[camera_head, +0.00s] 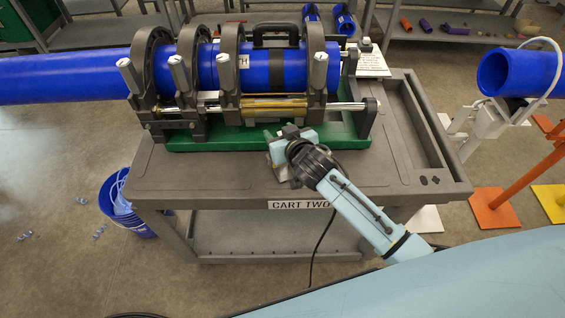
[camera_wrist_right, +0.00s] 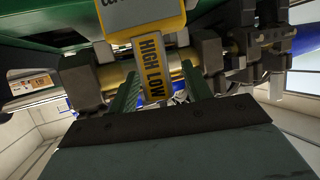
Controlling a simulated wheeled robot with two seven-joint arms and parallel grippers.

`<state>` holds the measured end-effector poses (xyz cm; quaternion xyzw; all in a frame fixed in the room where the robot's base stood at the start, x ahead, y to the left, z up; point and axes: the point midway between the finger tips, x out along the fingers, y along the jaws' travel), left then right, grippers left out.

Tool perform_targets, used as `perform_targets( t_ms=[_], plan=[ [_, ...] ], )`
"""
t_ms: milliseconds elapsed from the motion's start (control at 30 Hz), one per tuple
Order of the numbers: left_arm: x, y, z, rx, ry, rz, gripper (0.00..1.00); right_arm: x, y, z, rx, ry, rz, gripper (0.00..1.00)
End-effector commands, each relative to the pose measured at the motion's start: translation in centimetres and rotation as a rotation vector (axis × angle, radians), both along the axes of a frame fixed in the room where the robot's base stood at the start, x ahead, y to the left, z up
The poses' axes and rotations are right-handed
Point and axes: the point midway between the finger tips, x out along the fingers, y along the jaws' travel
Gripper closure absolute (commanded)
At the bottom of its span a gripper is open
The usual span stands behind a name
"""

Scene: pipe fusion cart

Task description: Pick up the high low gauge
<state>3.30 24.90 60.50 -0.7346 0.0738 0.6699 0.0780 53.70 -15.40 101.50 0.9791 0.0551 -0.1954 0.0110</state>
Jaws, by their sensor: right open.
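The high low gauge shows in the right wrist view as a yellow and grey piece (camera_wrist_right: 151,68) with "HIGH LOW" printed on its yellow face. My right gripper (camera_wrist_right: 161,80) is open, with its green fingers on either side of the gauge's lower part. A gap shows on the right of the gauge; contact on the left is hard to tell. In the head view my right gripper (camera_head: 287,143) is at the front edge of the green base of the fusion machine, above the cart top. The gauge cannot be made out clearly there. My left gripper is out of view.
The fusion machine's dark clamps (camera_head: 228,75) hold a blue pipe (camera_head: 75,78) above the green base (camera_head: 200,143). The grey cart (camera_head: 165,178) has free top to the left and right of my gripper. A blue bucket (camera_head: 112,195) stands at the cart's left.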

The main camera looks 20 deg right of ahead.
Motion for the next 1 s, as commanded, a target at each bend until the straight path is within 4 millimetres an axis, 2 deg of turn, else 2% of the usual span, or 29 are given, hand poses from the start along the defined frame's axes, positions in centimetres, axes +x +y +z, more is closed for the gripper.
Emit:
perform_targets(
  t_ms=[300, 700, 1000],
  plan=[
    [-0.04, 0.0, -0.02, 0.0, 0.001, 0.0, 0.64, 0.49, 0.1, -0.22, 0.0, -0.001, 0.001, 0.51],
    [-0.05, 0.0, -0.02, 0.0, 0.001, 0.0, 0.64, 0.47, 0.06, -0.21, 0.0, 0.0, 0.001, 1.0],
    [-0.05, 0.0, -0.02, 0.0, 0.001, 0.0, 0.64, 0.51, 0.07, -0.11, 0.0, -0.003, 0.001, 1.0]
  ],
)
